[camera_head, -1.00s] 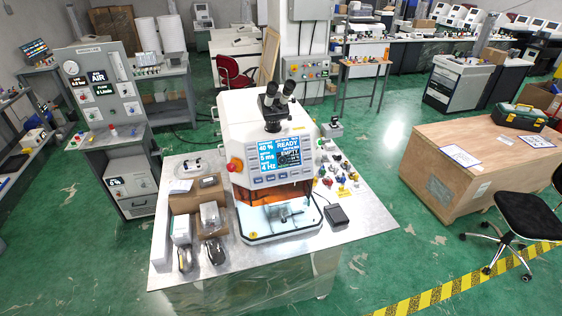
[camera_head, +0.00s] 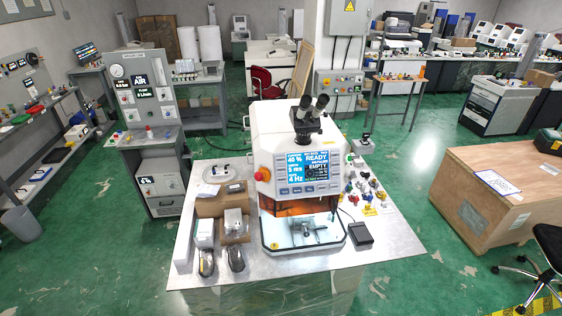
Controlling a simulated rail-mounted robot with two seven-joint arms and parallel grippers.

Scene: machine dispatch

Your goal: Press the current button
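A white machine (camera_head: 274,130) with a microscope eyepiece (camera_head: 309,112) stands on a metal table. Its blue screen (camera_head: 308,166) reads 40 %, 5 ms, 4 Hz, READY and EMPTY. A row of small grey buttons (camera_head: 296,190) sits under the screen, and more small keys run along its right side. Their labels are too small to read, so I cannot tell which is the current button. A red round knob (camera_head: 262,174) is left of the screen. Neither of my grippers is in view.
Cardboard boxes (camera_head: 209,207) stand left of the machine. A black foot pedal (camera_head: 360,234) and several small coloured parts lie to its right. A grey AIR panel cabinet (camera_head: 152,90) stands at left, a wooden crate (camera_head: 462,205) at right. Green floor lies between.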

